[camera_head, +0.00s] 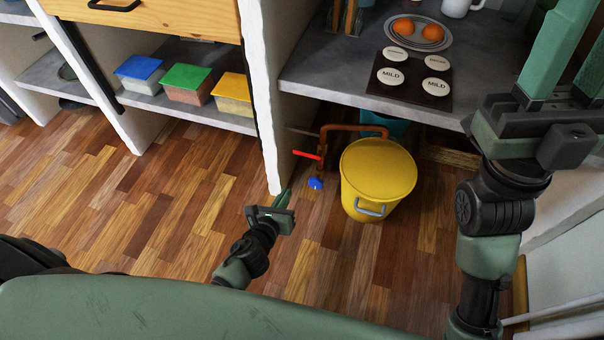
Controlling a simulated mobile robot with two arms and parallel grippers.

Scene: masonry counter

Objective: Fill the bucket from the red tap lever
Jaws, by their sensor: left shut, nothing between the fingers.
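The yellow bucket (379,180) stands upright on the wooden floor below the counter edge, its grey handle (370,209) facing me. A copper pipe (352,128) arches over its back rim. The red tap lever (306,155) is on the pipe left of the bucket, and a blue tap handle (315,183) sits lower. My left gripper (283,199) is shut and empty, below and left of the levers, apart from them. My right gripper (580,62) is raised at the upper right, open with a gap between its green fingers, partly cut off by the frame.
The grey counter (318,75) overhangs behind the bucket, carrying a dark board (410,78) with round labels and a plate of oranges (432,42). A white wall edge (268,120) stands left of the tap. Lidded boxes (187,84) fill a low shelf. The floor at left is clear.

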